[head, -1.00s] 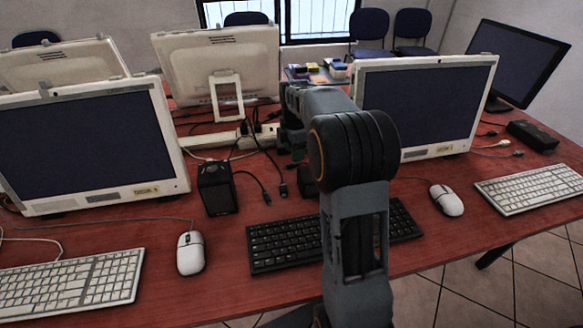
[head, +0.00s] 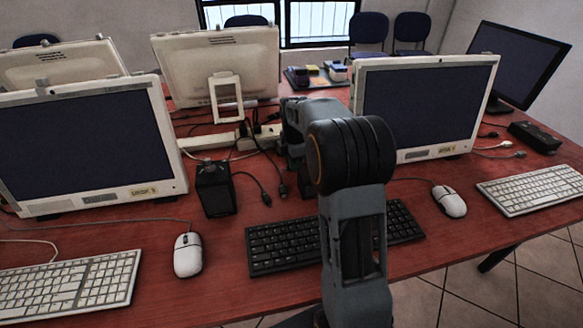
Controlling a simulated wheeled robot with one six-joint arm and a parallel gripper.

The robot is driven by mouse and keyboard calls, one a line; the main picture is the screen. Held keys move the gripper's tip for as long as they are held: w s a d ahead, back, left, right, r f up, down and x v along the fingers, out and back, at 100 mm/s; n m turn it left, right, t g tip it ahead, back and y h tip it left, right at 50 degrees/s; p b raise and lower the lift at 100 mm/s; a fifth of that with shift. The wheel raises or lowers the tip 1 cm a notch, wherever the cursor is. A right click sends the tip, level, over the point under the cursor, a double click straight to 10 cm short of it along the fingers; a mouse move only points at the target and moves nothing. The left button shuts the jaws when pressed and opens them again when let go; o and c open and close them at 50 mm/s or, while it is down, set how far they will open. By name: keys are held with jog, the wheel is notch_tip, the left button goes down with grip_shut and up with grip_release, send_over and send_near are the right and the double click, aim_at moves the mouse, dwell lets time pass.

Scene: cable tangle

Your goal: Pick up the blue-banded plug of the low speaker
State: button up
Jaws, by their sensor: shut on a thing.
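My gripper (head: 296,160) is over the table's middle, mostly hidden behind my own arm. Its fingertips do not show clearly. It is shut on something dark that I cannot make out. A black box-shaped speaker (head: 215,188) stands to the left of it. I cannot tell whether this is the low one. Two dark cable ends with plugs lie on the table, one plug (head: 266,198) nearer the speaker and another plug (head: 283,189) just left of my arm. No blue band is discernible on either.
A white power strip (head: 215,140) with several dark cables lies behind. A black keyboard (head: 285,243) lies in front, partly behind my arm. White monitors stand left (head: 85,150) and right (head: 425,105). White mice lie left (head: 188,255) and right (head: 449,201).

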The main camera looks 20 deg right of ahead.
grip_shut()
jog(key=shift+r, duration=0.1)
jog(key=shift+r, duration=0.6)
notch_tip(320, 180, up, 2)
jog(key=shift+s+r+p, duration=0.1)
jog(key=shift+r+p, duration=0.05)
jog(key=shift+p, duration=0.4)
jog(key=s+a+r+p, duration=0.2)
jog(key=s+a+r, duration=0.3)
jog(key=s+r, duration=0.4)
jog(key=s, duration=0.4)
jog(key=shift+r, duration=0.15)
